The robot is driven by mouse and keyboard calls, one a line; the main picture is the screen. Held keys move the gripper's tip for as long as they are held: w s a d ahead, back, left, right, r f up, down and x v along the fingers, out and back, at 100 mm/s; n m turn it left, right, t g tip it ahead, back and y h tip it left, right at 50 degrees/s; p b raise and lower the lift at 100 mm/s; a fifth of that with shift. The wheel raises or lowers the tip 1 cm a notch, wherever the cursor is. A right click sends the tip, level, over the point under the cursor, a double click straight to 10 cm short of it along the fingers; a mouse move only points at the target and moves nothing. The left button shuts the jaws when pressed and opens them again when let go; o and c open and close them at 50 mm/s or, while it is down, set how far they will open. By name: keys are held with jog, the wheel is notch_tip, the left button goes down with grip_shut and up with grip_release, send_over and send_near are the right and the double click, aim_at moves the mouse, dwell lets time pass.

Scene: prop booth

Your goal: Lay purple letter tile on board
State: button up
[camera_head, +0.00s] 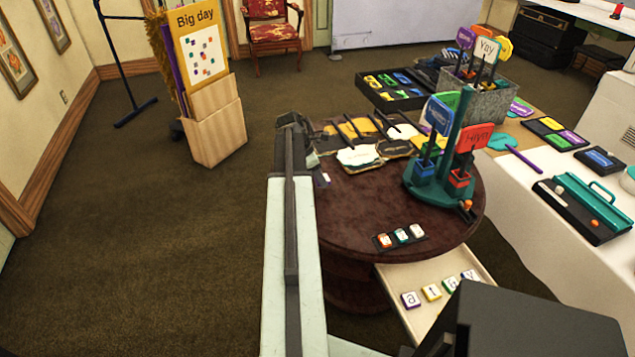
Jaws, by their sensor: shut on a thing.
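My gripper (318,171), at the far end of my pale arm, is partly hidden by the arm. It is shut on a small pale thing with a bluish edge (325,179), near the left edge of the round table; its letter cannot be read. A small black board (386,247) on the table's front part carries orange, teal and pale tiles. A purple-edged letter tile marked "a" (410,300) lies in the pale open drawer below. More tiles, one yellow-edged (432,292), lie beside it.
The dark round table (350,205) also bears a teal stand (430,187) with signs and several paper props (360,156). A white-clothed table (530,215) with cases stands right. A "Big day" display (215,125) stands left. The carpet (150,240) at left is clear.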

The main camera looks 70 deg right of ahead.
jog(key=shift+w+d, duration=0.35)
jog(key=shift+d, duration=0.15)
jog(key=f+b, duration=0.4)
jog(key=shift+w+d, duration=0.15)
jog(key=shift+d, duration=0.05)
jog(key=shift+r, duration=0.2)
jog(key=shift+f, duration=0.15)
jog(key=o, duration=1.3)
